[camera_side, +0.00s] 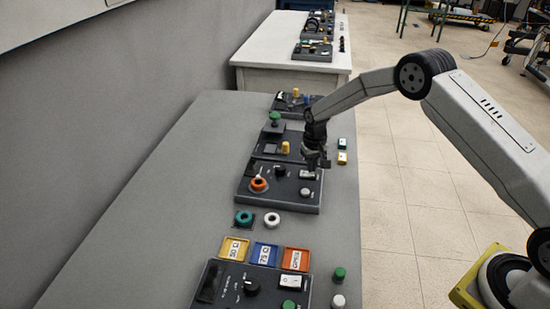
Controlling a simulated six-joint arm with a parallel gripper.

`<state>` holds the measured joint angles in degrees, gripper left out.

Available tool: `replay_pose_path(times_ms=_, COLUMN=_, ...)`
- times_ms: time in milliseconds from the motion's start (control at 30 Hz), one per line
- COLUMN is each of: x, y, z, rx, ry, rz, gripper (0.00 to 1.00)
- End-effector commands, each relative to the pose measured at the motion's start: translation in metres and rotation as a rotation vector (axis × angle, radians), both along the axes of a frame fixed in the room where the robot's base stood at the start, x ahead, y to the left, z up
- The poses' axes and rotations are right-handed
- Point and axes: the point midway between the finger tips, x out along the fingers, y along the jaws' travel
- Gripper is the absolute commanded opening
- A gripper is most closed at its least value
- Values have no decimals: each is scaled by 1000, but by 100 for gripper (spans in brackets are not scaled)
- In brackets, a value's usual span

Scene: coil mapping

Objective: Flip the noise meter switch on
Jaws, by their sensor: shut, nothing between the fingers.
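My gripper (316,163) is shut and empty, pointing down over the right back part of a dark control panel in the middle of the table. Just below its fingertips is a white rocker switch (307,174) on that panel; I cannot tell whether they touch. The panel (298,204) also carries an orange ring, a dark knob and a pale round button. Another dark panel (233,297) at the front has a white rocker switch (290,281) and a black knob. No label readable here tells me which panel is the noise meter, and neither switch's setting is clear.
Yellow, blue and orange trays (296,259) lie in front of the middle panel, with a green ring (243,217) and a white ring (272,219) behind them. More panels stand behind. Green and white caps lie front right. The table's left side is clear.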

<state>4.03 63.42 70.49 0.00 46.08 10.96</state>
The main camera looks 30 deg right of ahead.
Motion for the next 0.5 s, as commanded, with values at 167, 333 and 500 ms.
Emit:
replay_pose_path(times_ms=167, x=0, y=0, z=-2, rx=0, ry=0, rz=0, gripper=0)
replay_pose_path(times_ms=333, x=0, y=0, z=-4, rx=0, ry=0, rz=0, gripper=0)
replay_pose_path(times_ms=500, x=0, y=0, z=-6, rx=0, ry=0, rz=0, gripper=0)
